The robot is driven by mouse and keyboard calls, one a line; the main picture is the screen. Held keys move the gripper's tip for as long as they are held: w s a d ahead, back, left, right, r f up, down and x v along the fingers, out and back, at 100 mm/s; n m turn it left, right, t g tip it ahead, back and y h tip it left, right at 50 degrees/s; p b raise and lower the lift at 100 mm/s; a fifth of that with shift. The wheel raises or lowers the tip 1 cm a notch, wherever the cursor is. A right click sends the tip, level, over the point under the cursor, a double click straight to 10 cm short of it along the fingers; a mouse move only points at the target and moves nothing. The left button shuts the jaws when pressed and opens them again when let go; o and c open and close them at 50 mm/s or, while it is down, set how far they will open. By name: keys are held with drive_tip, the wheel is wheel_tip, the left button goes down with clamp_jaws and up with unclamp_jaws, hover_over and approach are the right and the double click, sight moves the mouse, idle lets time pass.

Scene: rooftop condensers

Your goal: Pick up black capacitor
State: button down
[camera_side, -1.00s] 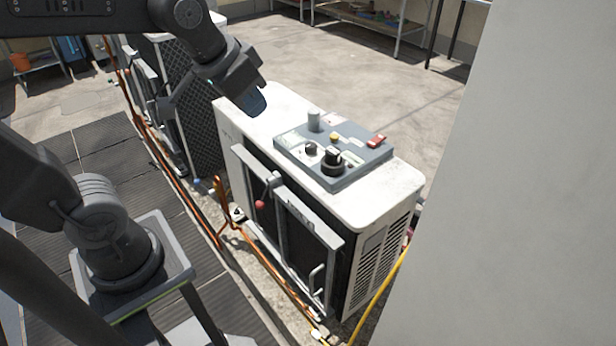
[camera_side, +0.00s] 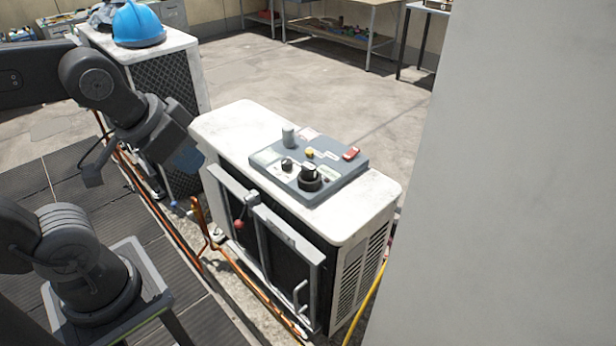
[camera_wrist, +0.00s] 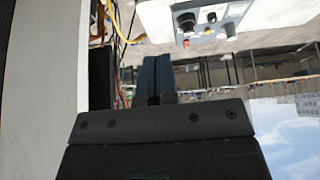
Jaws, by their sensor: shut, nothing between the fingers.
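A black round part (camera_side: 310,178), which looks like the black capacitor, stands on a grey panel (camera_side: 335,182) on top of the near white condenser unit. A smaller black knob (camera_side: 287,165) stands beside it, so I cannot be fully sure which is meant. My gripper (camera_side: 188,160) is left of the condenser's top edge, apart from the panel, shut and empty. In the wrist view my fingers (camera_wrist: 157,78) are together, and the black round part (camera_wrist: 187,20) shows on the panel at the top.
The panel also carries a grey cylinder (camera_side: 289,137), a yellow button (camera_side: 309,153) and a red part (camera_side: 352,153). A blue helmet (camera_side: 139,25) sits on the rear condenser. Pipes run along the left side. A large pale wall (camera_side: 510,180) fills the right.

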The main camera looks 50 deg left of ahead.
drive_tip(key=c, duration=1.9)
unclamp_jaws()
drive_tip(key=o, duration=1.4)
drive_tip(key=shift+c, duration=0.2)
drive_tip(key=shift+w, duration=0.15)
drive_tip(key=n+g+y, duration=0.2)
drive_tip(key=n+y, duration=0.1)
drive_tip(key=n, duration=0.5)
hover_over(309, 166)
drive_tip(key=s+d, duration=0.3)
drive_tip(key=s, duration=0.1)
wheel_tip(309, 166, down, 11)
drive_tip(key=x, duration=0.7)
drive_tip(key=shift+w+d+f, duration=0.1)
drive_tip(key=shift+d+f, duration=0.05)
drive_tip(key=shift+f, duration=0.15)
drive_tip(key=shift+x, duration=2.85)
